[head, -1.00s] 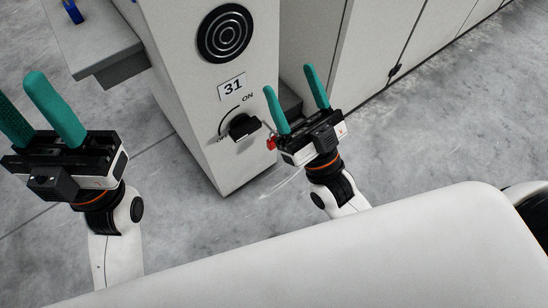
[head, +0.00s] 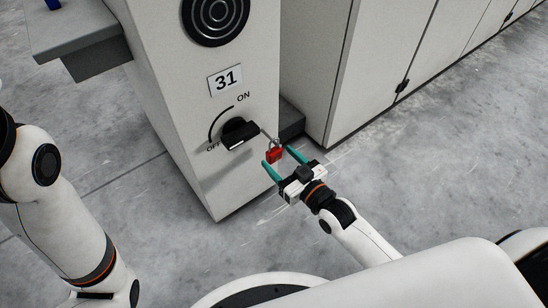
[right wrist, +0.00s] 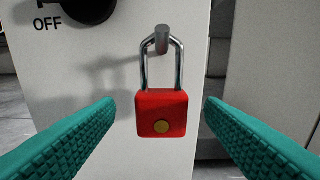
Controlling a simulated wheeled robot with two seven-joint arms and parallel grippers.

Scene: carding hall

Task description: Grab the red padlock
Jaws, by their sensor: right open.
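The red padlock (head: 274,155) hangs by its steel shackle from a peg on the side of the grey cabinet marked 31. In the right wrist view the padlock (right wrist: 162,113) hangs upright, with a brass disc low on its face. My right gripper (head: 281,160) is open, its teal fingers pointing at the padlock. In the right wrist view one finger is on each side of the red body, with gaps between. Neither finger appears to touch it. My left arm shows at the left edge of the head view, but its gripper is out of view.
A black rotary switch (head: 239,134) with ON and OFF marks sits on the cabinet (head: 225,180), left of the padlock. A grey ledge (head: 78,35) juts out at upper left. Closed cabinets (head: 385,60) stand behind at right. The floor (head: 440,150) at right is clear.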

